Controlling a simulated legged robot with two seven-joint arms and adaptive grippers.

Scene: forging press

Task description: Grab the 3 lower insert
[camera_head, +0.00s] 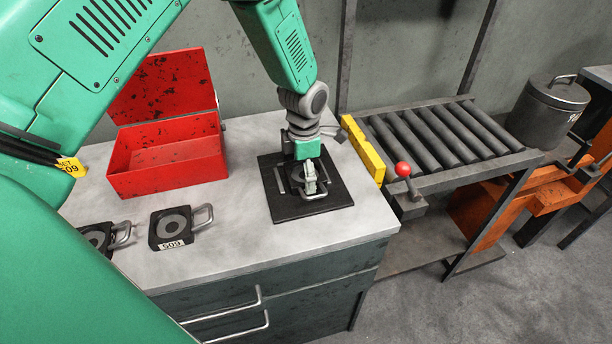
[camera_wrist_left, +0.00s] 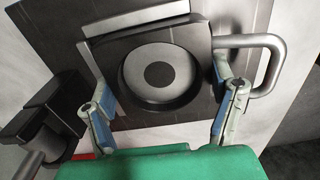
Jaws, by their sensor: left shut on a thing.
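My left gripper (camera_head: 310,182) is low over a black square plate (camera_head: 283,211) on the grey cabinet top. In the left wrist view its two fingers stand on opposite sides of a dark insert (camera_wrist_left: 190,44) with a round ring recess and a grey side handle (camera_wrist_left: 276,62). The fingers are shut on this insert, which lies over the black plate; I cannot tell whether it is lifted. Another insert (camera_head: 160,238), marked 509, lies left of the plate with its handle to the right. A further insert (camera_head: 96,238) is partly hidden behind my green arm. My right gripper is not seen.
An open red box (camera_head: 168,176) stands behind the inserts. A roller conveyor (camera_head: 440,135) with a yellow bar (camera_head: 362,150) and a red-knobbed lever (camera_head: 403,170) adjoins the cabinet on the right. A lidded pot (camera_head: 548,110) stands beyond. The cabinet's front right is clear.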

